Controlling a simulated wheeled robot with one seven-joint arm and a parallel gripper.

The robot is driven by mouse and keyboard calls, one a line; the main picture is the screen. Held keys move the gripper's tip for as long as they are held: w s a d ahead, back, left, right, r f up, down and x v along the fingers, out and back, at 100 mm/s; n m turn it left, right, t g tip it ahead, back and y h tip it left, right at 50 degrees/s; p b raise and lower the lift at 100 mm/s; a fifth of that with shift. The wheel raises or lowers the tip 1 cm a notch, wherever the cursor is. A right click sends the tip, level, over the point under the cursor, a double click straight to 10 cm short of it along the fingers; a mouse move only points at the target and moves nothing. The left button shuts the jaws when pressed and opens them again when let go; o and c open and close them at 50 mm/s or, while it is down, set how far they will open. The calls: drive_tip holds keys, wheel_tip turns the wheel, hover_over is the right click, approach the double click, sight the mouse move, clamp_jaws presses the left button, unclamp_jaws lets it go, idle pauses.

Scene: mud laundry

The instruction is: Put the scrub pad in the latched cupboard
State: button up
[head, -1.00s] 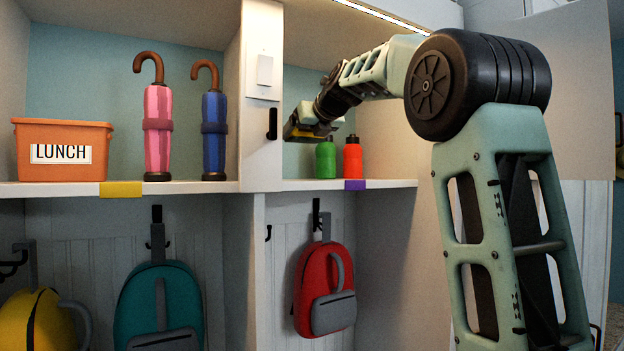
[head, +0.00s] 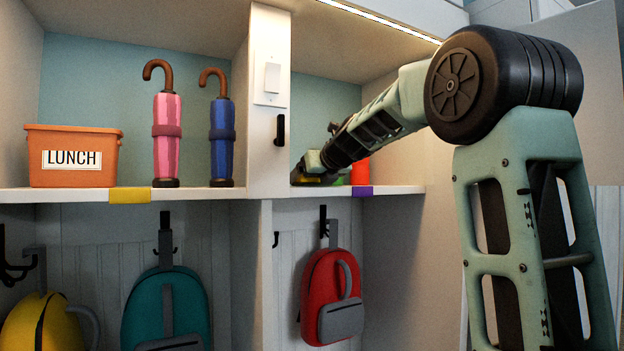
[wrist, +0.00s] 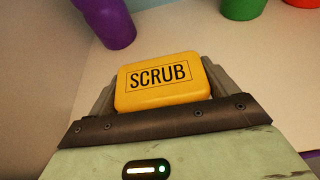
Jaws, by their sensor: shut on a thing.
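My gripper (wrist: 160,88) is shut on the yellow scrub pad (wrist: 157,82), lettered SCRUB, as the wrist view shows. In the head view my gripper (head: 308,174) is inside the open upper right cupboard (head: 395,189), low over the left part of its floor. The cupboard's pale door (head: 575,65) stands swung open at the right. A black latch piece (head: 280,130) is on the post left of the opening.
In the cupboard are a red bottle (head: 361,172), a green bottle (wrist: 243,8) and a purple one (wrist: 104,22). Pale floor around the pad is clear. The left compartment holds an orange LUNCH bin (head: 74,155), a pink umbrella (head: 166,135) and a blue one (head: 221,140). Bags hang below.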

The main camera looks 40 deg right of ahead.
drive_tip(key=shift+f, duration=0.1)
drive_tip(key=o, duration=0.9)
drive_tip(key=shift+s+r, duration=0.1)
drive_tip(key=shift+r, duration=0.1)
drive_tip(key=b+v, duration=0.2)
drive_tip(key=v, duration=0.9)
drive_tip(key=shift+s+r+b, duration=0.2)
drive_tip(key=shift+s+b, duration=0.1)
